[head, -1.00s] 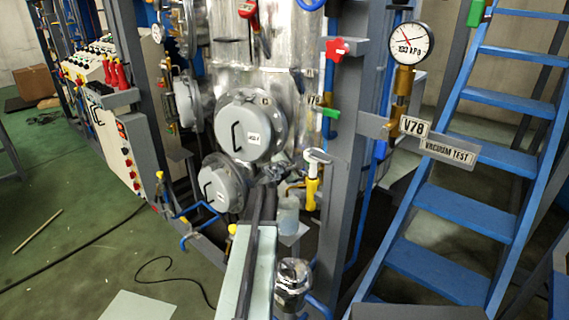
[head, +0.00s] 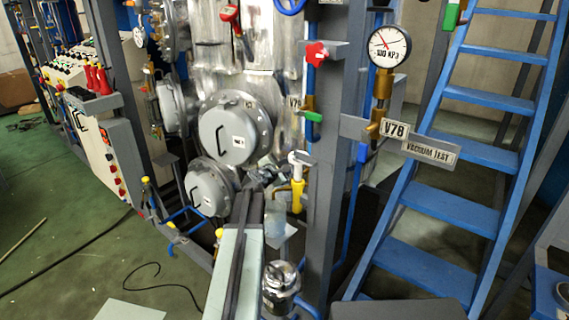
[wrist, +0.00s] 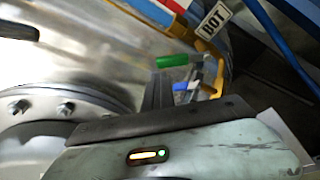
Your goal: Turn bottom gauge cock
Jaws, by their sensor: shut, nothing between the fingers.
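My gripper (wrist: 158,90) is shut and empty. In the wrist view its dark fingers point up, just left of a yellow lever (wrist: 216,80) and below a green handle (wrist: 173,60). A tag reading BOT (wrist: 213,20) is at the top, beside a yellow, blue and red strip. I cannot tell for sure which handle is the bottom gauge cock, nor whether the fingers touch one. In the head view, my gripper (head: 258,178) is in front of the metal vessel, left of a yellow handle (head: 297,195) with a white top.
Round grey flanged covers (head: 228,134) stick out from the vessel left of my gripper. A grey post (head: 324,170) stands to its right, with a V78 tag (head: 394,129) and pressure gauge (head: 388,46). Blue stairs (head: 450,210) stand right. Open green floor (head: 60,230) lies left.

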